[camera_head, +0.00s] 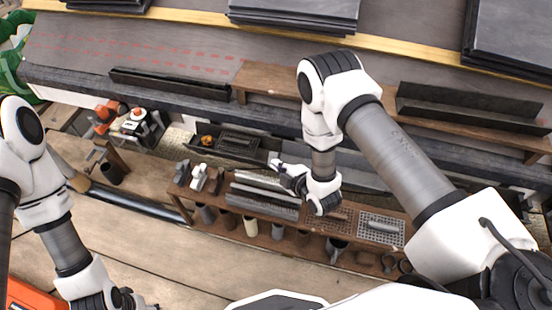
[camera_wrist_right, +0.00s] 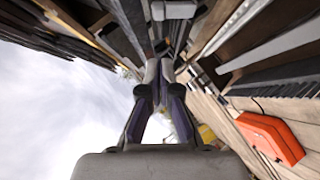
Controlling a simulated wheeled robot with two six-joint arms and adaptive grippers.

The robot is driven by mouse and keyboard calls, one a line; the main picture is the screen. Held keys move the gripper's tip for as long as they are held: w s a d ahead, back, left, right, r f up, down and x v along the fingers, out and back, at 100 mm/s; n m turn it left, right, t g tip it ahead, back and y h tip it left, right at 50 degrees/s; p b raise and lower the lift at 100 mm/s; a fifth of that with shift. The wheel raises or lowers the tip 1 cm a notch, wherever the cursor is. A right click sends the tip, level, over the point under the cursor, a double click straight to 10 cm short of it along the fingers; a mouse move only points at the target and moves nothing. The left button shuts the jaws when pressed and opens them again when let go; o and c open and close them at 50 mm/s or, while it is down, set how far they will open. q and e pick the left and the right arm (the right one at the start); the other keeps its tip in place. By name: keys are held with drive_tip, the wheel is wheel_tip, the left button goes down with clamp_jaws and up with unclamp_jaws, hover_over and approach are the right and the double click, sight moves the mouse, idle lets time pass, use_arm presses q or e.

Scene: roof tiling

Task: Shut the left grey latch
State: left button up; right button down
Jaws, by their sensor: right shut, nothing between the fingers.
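My right gripper (camera_head: 276,163) is shut and empty, pointing left above the brown rack's back edge; its closed fingers also show in the right wrist view (camera_wrist_right: 158,78). Two small pale grey pieces (camera_head: 204,177) stand at the left end of the rack, left of and apart from the fingers. Pale grey blocks (camera_wrist_right: 174,10) show beyond the fingertips in the right wrist view. I cannot tell which piece is the left grey latch, or its position. My left gripper (camera_head: 132,302) is at the bottom edge, partly cut off, and its fingers are unclear.
The brown rack (camera_head: 180,208) carries grey strips (camera_head: 262,198) and a perforated plate (camera_head: 380,230), with several cylinders below. A dark open tray (camera_head: 240,146) lies behind. Orange-and-white tools (camera_head: 133,122) stand at left. An orange case (camera_wrist_right: 270,138) shows in the wrist view.

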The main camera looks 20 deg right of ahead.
sight(277, 153)
drive_tip(key=w+f, duration=0.1)
drive_tip(key=w+f+b, duration=0.1)
drive_tip(key=w, duration=0.1)
drive_tip(key=w+d+f, duration=0.1)
drive_tip(key=w, duration=0.1)
drive_tip(key=shift+w+f, duration=0.1)
drive_tip(key=shift+f, duration=0.2)
drive_tip(key=shift+d, duration=0.1)
drive_tip(key=shift+w+d+r+m+g, duration=0.1)
drive_tip(key=shift+w+d+m+g, duration=0.1)
drive_tip(key=shift+m+g, duration=0.15)
drive_tip(key=shift+w+d+m+g+y, duration=0.15)
drive_tip(key=shift+w+m+g+y, duration=0.15)
drive_tip(key=shift+g, duration=0.25)
drive_tip(key=shift+w+d+f+m+g+y+b, duration=0.15)
drive_tip(key=shift+w+d+f+m+g+y, duration=0.1)
drive_tip(key=shift+w+m+g, duration=0.25)
drive_tip(key=shift+w+d+f+m+g+y+b, duration=0.15)
drive_tip(key=shift+d+m+g+y, duration=0.1)
drive_tip(key=shift+g, duration=0.45)
drive_tip(key=shift+w+d+f+b, duration=0.4)
drive_tip(key=shift+w+f+b, duration=0.25)
drive_tip(key=shift+f, duration=0.05)
